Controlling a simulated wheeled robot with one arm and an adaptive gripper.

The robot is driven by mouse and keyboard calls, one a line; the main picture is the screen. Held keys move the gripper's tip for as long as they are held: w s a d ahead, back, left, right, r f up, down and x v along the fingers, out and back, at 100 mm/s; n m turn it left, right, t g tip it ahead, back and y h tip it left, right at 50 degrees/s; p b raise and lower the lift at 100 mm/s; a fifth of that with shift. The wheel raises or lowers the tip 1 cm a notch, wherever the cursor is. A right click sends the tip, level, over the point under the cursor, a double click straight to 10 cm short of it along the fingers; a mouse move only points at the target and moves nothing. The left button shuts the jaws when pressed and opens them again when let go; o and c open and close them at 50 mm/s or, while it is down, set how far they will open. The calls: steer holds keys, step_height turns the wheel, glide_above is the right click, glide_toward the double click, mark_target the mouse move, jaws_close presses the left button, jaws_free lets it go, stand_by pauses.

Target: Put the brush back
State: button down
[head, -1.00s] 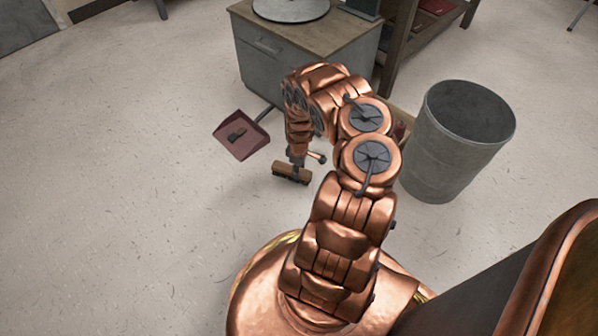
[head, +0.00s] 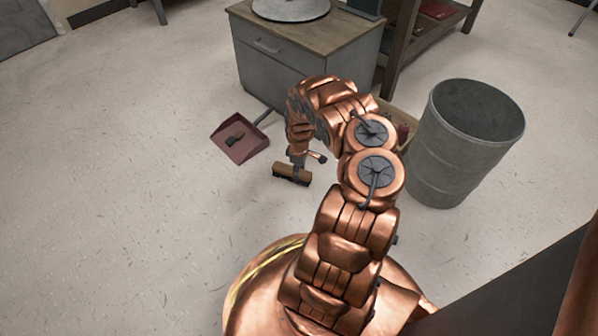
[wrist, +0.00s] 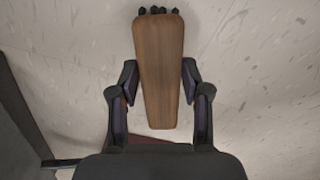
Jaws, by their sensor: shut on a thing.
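The brush has a brown wooden body with dark bristles; it shows in the head view (head: 292,174) and fills the middle of the wrist view (wrist: 160,65). My gripper (head: 297,157) is shut on the brush, with its dark fingers on both sides of the wood in the wrist view (wrist: 160,85). The brush is at or just above the floor; I cannot tell whether it touches. A dark red dustpan (head: 240,149) lies on the floor to the left of and behind the brush, with a small dark object (head: 235,139) in it.
A grey cabinet (head: 290,70) with a wooden top stands behind the dustpan. A grey metal bin (head: 465,145) stands to the right of my arm. A low box (head: 403,124) is partly hidden behind my arm. The floor at the left is clear.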

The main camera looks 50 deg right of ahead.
steer(key=shift+f, duration=0.1)
steer(key=c, duration=0.5)
jaws_free()
steer(key=shift+c, duration=0.2)
